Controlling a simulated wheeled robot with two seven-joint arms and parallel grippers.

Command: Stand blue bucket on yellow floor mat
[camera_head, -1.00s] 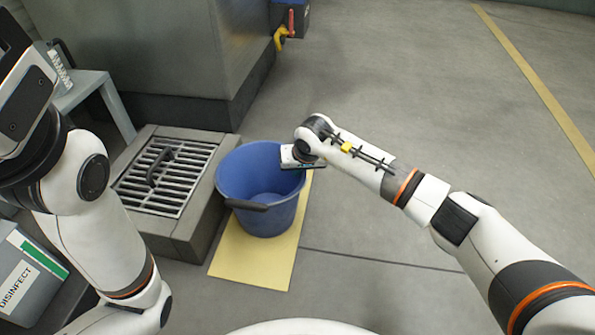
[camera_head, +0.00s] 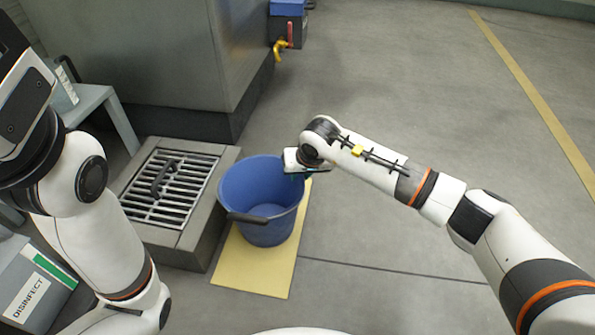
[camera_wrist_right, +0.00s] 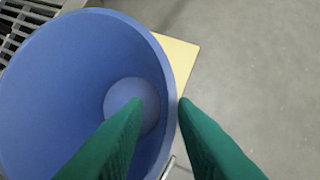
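The blue bucket (camera_head: 262,200) stands upright on the yellow floor mat (camera_head: 253,272), toward the mat's left side by the drain. Its near rim carries a dark handle grip (camera_head: 247,217). My right gripper (camera_head: 305,172) is at the bucket's right rim. In the right wrist view, the green fingertips of this gripper (camera_wrist_right: 161,100) are spread apart. One finger is over the inside of the bucket (camera_wrist_right: 60,90) and the other is just outside the rim, with a gap between them. The bucket is empty.
A raised floor drain with a metal grate (camera_head: 170,187) stands close on the bucket's left. A large grey cabinet (camera_head: 165,50) with a yellow tap (camera_head: 279,48) is behind. A grey box marked DISINFECT (camera_head: 35,285) is at lower left. Floor to the right is clear.

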